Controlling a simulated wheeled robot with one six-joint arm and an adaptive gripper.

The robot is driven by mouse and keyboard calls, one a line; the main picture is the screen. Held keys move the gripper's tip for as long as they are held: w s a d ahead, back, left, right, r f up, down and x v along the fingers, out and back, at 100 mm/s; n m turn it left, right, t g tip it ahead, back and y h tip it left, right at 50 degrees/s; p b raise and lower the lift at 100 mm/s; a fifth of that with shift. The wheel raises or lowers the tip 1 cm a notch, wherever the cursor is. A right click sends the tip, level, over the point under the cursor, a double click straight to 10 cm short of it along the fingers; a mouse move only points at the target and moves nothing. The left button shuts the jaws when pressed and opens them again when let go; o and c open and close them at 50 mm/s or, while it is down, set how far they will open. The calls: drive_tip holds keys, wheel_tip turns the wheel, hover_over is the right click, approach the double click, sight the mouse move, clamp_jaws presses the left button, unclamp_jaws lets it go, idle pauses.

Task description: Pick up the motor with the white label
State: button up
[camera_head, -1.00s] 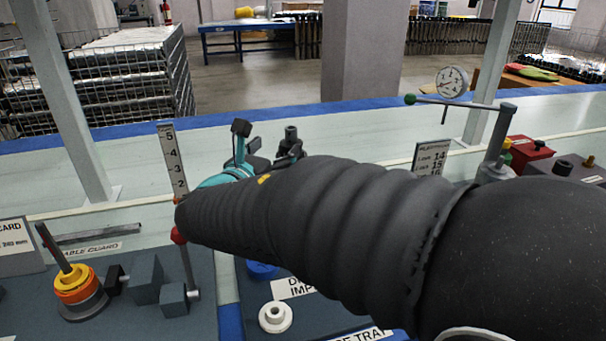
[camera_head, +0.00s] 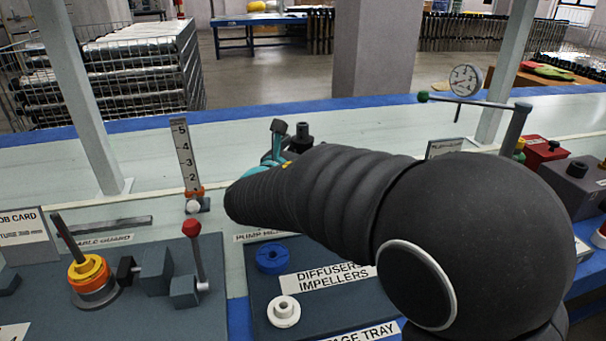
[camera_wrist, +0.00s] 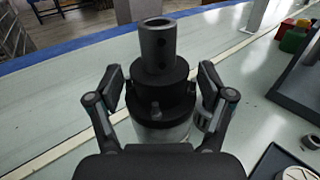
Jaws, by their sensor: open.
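The motor (camera_wrist: 158,94) stands upright in the middle of the wrist view. It has a dark shaft coupling with a hole, a black collar and a pale grey-white lower body. Whether that pale part is a label I cannot tell. My gripper (camera_wrist: 161,86) is open, with one finger on each side of the motor's black collar. Gaps show beside the collar. The motor's base is hidden behind my gripper's body. In the head view the dark motor top (camera_head: 303,134) shows just beyond my arm, which hides most of my gripper.
A grey cylinder (camera_wrist: 207,118) stands close behind the right finger. In the head view, a diffusers and impellers tray (camera_head: 358,303) holds a blue ring (camera_head: 272,258) and a white ring (camera_head: 284,310). A numbered upright scale (camera_head: 184,155) and a red-knobbed lever (camera_head: 192,230) stand left.

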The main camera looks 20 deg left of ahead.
clamp_jaws()
drive_tip(key=shift+r, duration=0.3)
